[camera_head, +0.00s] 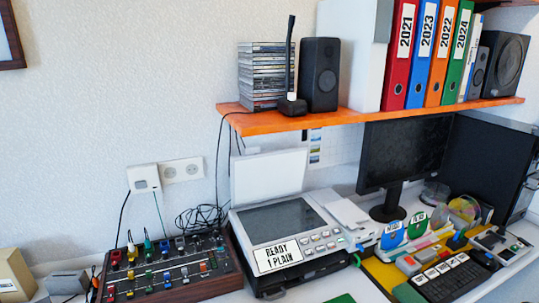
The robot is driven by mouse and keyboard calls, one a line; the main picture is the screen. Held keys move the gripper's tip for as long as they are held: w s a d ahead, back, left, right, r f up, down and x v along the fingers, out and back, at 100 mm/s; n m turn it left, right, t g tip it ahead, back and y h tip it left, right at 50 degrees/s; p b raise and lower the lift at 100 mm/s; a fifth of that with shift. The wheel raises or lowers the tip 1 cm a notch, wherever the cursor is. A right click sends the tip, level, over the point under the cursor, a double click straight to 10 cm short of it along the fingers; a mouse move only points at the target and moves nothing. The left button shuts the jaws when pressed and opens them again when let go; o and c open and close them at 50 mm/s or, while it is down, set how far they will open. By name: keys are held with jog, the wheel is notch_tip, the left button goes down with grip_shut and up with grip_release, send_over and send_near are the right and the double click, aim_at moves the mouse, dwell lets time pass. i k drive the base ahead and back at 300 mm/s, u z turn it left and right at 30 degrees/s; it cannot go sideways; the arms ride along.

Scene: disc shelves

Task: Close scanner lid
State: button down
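The scanner (318,258) stands on the white desk below the orange shelf. Its white lid (268,176) is open and stands nearly upright at the back, close to the wall. The dark glass (283,217) is uncovered and nothing lies on it. A label reading "READY 1 PLAIN" (278,256) is on the front left, beside a panel of buttons (321,240). My gripper is not in view.
The orange shelf (290,121) overhangs behind and above the lid, holding CD cases (262,75), a speaker (320,74) and binders (445,45). A mixer (172,272) stands close on the scanner's left. A monitor (407,152) and keyboard (450,280) are to its right.

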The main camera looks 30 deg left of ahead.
aim_at(256, 176)
jog(key=k, duration=0.55)
jog(key=u, duration=1.35)
jog(key=i, duration=0.25)
jog(key=z, duration=0.05)
